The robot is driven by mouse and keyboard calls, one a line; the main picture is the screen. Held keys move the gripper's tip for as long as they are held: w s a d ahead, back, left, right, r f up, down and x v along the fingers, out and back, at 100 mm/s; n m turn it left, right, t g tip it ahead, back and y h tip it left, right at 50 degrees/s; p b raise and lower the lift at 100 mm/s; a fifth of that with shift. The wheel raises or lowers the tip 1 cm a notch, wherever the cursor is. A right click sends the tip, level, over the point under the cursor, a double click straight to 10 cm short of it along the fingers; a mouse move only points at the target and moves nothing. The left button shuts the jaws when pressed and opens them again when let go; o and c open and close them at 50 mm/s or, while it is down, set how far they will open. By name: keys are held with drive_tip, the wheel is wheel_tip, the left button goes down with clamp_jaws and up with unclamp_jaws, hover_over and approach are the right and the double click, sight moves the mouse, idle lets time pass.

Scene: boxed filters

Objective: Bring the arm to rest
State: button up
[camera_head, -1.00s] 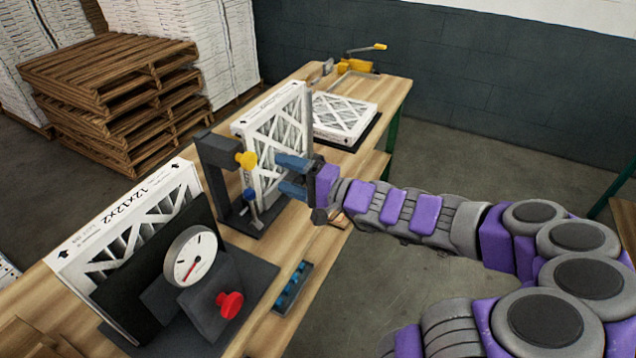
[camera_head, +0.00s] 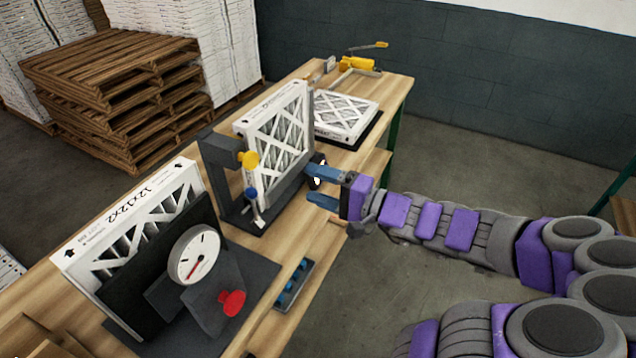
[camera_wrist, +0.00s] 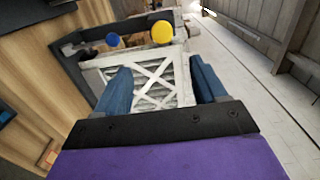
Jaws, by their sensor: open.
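My gripper (camera_head: 318,187) is open and empty in the head view, its two blue fingers pointing left at the workbench. It is just right of a white boxed filter (camera_head: 277,135) that stands upright in a dark clamp fixture (camera_head: 221,165) with a yellow knob and a blue knob. A gap shows between the fingers and the filter. In the wrist view the same filter (camera_wrist: 155,82) appears beyond and between the two spread fingers (camera_wrist: 162,90). My purple and grey arm reaches in from the right, extended.
A second filter marked 12x12x2 (camera_head: 138,228) stands by a dial gauge (camera_head: 194,254) and red knob (camera_head: 232,303). A third filter (camera_head: 343,114) lies flat at the back. A yellow tool (camera_head: 358,64) is at the far end. Floor right of the bench (camera_head: 480,160) is clear.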

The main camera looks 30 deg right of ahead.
drive_tip(key=s+a+f+n+g, duration=0.2)
drive_tip(key=s+a+n+g, duration=0.4)
drive_tip(key=a, duration=0.4)
drive_tip(key=s+a+f+n+g, duration=0.3)
drive_tip(key=s+a+g, duration=0.45)
drive_tip(key=a, duration=0.25)
drive_tip(key=s+d+f+n+g+h, duration=0.25)
drive_tip(key=s+h, duration=0.25)
drive_tip(key=s, duration=0.4)
drive_tip(key=s+d+r+h, duration=0.1)
drive_tip(key=s+d+h, duration=0.4)
drive_tip(key=d, duration=0.2)
drive_tip(key=shift+s+r+m+h, duration=0.15)
drive_tip(key=shift+m+h, duration=0.15)
drive_tip(key=shift+m, duration=0.15)
